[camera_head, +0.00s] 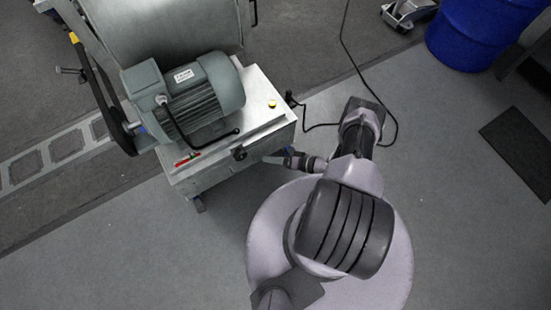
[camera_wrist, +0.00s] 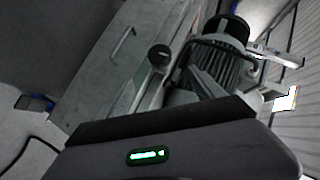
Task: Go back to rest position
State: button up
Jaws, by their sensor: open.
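My gripper (camera_head: 272,160) shows small in the head view. It is beside the right side of the metal test stand (camera_head: 262,132), near its lower right corner. I see nothing held in it. Whether it touches the stand cannot be told. In the wrist view a dark housing with a lit green indicator fills the bottom, and the fingertips cannot be made out. My arm folds over my round base, with its elbow out to the upper right.
A grey-green motor (camera_head: 195,98) sits on the stand, with a black knob (camera_head: 239,153) on its front edge. A black cable (camera_head: 345,40) runs over the floor behind my arm. A blue barrel (camera_head: 470,35) stands at upper right. Floor to the right is mostly clear.

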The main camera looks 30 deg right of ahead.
jog(key=w+d+r+n+g+h, duration=0.1)
jog(key=w+d+r+h, duration=0.3)
jog(key=w+d+r, duration=0.5)
jog(key=w+d+r+h, duration=0.3)
jog(key=w+d+r, duration=0.55)
jog(key=r, duration=0.35)
jog(key=w+a+r+m+g+h, duration=0.1)
jog(key=a+r+h, duration=0.1)
jog(key=r, duration=1.1)
jog(key=a+r+h, duration=0.2)
jog(key=a+r, duration=0.1)
jog(key=r, duration=1)
jog(key=s+a+r+g, duration=0.1)
jog(key=s+a+r, duration=0.9)
jog(key=r, duration=0.1)
jog(key=s+a+r+y, duration=0.1)
jog(key=s+a+y, duration=0.1)
jog(key=s+a, duration=0.6)
jog(key=s+a+r+g+y, duration=0.1)
jog(key=s+a+r+y, duration=0.1)
jog(key=s+a, duration=0.6)
jog(key=s, duration=0.5)
jog(key=shift+a+y, duration=0.3)
jog(key=shift+a, duration=0.1)
